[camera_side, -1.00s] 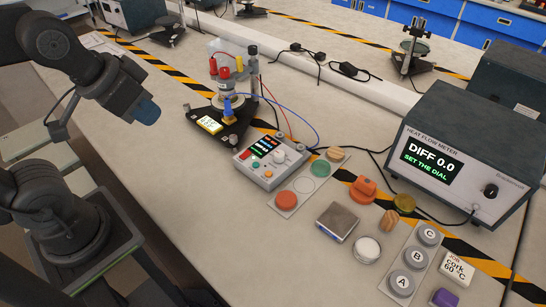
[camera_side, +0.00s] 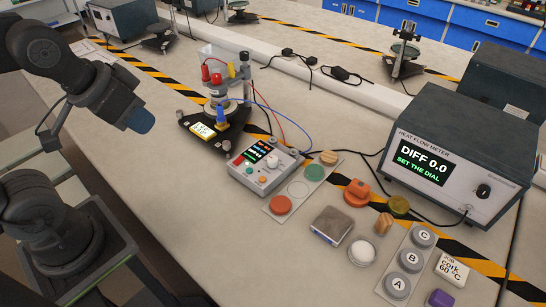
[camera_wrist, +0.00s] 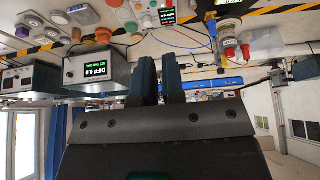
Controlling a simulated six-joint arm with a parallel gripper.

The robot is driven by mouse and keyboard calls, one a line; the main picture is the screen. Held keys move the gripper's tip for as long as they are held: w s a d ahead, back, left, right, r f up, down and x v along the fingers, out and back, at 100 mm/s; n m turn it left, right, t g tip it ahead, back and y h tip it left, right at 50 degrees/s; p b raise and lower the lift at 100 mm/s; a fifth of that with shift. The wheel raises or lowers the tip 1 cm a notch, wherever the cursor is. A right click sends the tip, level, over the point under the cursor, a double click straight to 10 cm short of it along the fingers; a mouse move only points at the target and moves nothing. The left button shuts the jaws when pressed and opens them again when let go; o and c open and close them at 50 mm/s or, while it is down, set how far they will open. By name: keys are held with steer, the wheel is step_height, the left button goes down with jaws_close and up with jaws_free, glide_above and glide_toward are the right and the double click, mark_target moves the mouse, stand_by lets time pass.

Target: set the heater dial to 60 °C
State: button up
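The heater control box (camera_side: 250,182) is grey, with a small lit screen, coloured buttons and a white dial (camera_side: 273,161) on top. The dial's setting is too small to read. In the wrist view the box's lit screen (camera_wrist: 167,17) is at the top, upside down. A job card (camera_side: 453,268) reads "cork 60 °C". The heat flow meter (camera_side: 470,150) shows "DIFF 0.0" and "SET THE DIAL". My gripper (camera_side: 141,120) is in the air to the left of the box, well apart from it. In the wrist view its two blue fingers (camera_wrist: 160,60) have a narrow empty gap between them.
A black stand (camera_side: 217,128) with red and blue terminals and wires is behind the box. A sample strip (camera_side: 298,190), a small scale (camera_side: 333,224), a white-topped jar (camera_side: 362,252) and a lettered strip (camera_side: 411,258) lie to its right. The bench's front left is clear.

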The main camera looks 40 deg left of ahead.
steer(key=o, duration=0.8)
steer(key=w+n, duration=0.3)
steer(key=w+d+f+n+g+h, duration=0.1)
steer(key=w+n, duration=0.3)
steer(key=w+f+n+h, duration=0.1)
steer(key=w+n, duration=0.2)
steer(key=shift+w+d+g, duration=0.35)
steer(key=shift+g, duration=0.05)
steer(key=shift+c, duration=0.2)
steer(key=shift+o, duration=0.5)
steer(key=w+f+n, duration=0.3)
steer(key=w+n, duration=0.2)
steer(key=n, duration=0.1)
steer(key=shift+w+g+h, duration=0.3)
steer(key=shift+h, duration=0.1)
steer(key=n+h, duration=0.1)
steer(key=n, duration=0.8)
glide_toward(273, 158)
steer(key=shift+g, duration=0.3)
steer(key=x, duration=0.9)
steer(key=shift+w+d+f, duration=0.1)
steer(key=shift+w, duration=0.1)
steer(key=c, duration=0.9)
